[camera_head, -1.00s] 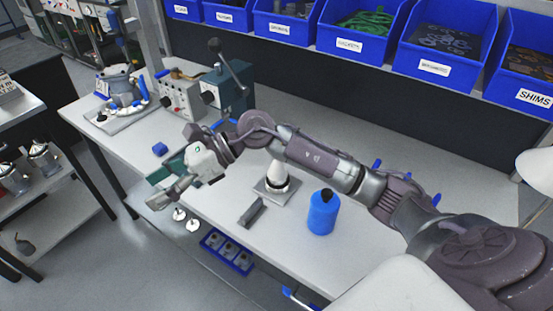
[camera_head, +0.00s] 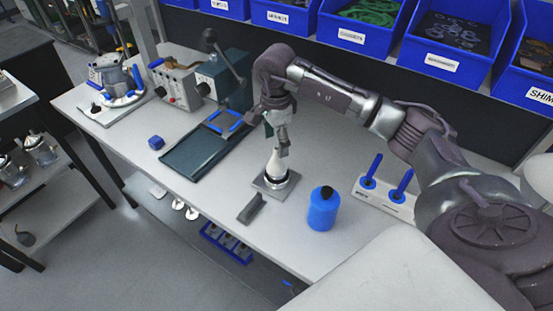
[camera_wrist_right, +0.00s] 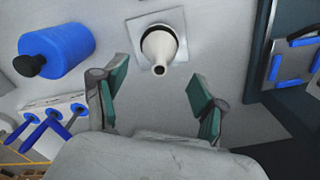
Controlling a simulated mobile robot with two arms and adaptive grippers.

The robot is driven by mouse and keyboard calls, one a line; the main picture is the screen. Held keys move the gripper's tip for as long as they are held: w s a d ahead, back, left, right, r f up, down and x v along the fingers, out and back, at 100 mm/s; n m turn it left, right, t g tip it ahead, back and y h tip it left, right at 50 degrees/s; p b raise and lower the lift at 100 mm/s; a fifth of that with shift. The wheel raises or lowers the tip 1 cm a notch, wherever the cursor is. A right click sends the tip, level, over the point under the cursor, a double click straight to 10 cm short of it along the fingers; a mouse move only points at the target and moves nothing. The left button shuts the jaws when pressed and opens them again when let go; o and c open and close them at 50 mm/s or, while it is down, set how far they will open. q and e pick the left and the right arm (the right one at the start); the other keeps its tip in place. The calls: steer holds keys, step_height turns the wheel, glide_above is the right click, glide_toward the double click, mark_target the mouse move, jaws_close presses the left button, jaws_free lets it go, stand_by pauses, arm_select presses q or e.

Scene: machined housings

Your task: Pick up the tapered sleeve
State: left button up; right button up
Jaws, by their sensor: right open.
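The tapered sleeve (camera_head: 277,166) is a pale cone standing upright on a square grey base plate (camera_head: 263,185), with a dark ring around its lower part. In the right wrist view the sleeve (camera_wrist_right: 160,47) shows its narrow open end, beyond and between my fingertips. My right gripper (camera_head: 281,142) points down just above the sleeve's narrow top. In the wrist view my right gripper (camera_wrist_right: 158,95) is open and empty, with green pads apart on either side. Whether a finger touches the sleeve is hard to tell. My left gripper is not in view.
A blue bottle (camera_head: 322,210) with a black cap and a grey angled block (camera_head: 251,208) stand near the sleeve. A dark green tray (camera_head: 195,152) lies left. A rack with blue-handled tools (camera_head: 385,200) is right. Blue bins (camera_head: 360,37) line the back.

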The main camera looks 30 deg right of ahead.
mark_target(276, 148)
steer(key=shift+f, duration=0.35)
step_height(276, 148, down, 5)
steer(key=p, duration=0.2)
steer(key=shift+r+p, duration=0.1)
steer(key=shift+p, duration=0.3)
steer(key=shift+f, duration=0.35)
steer(key=c, duration=1.3)
steer(key=shift+o, duration=0.2)
steer(key=shift+r, duration=0.1)
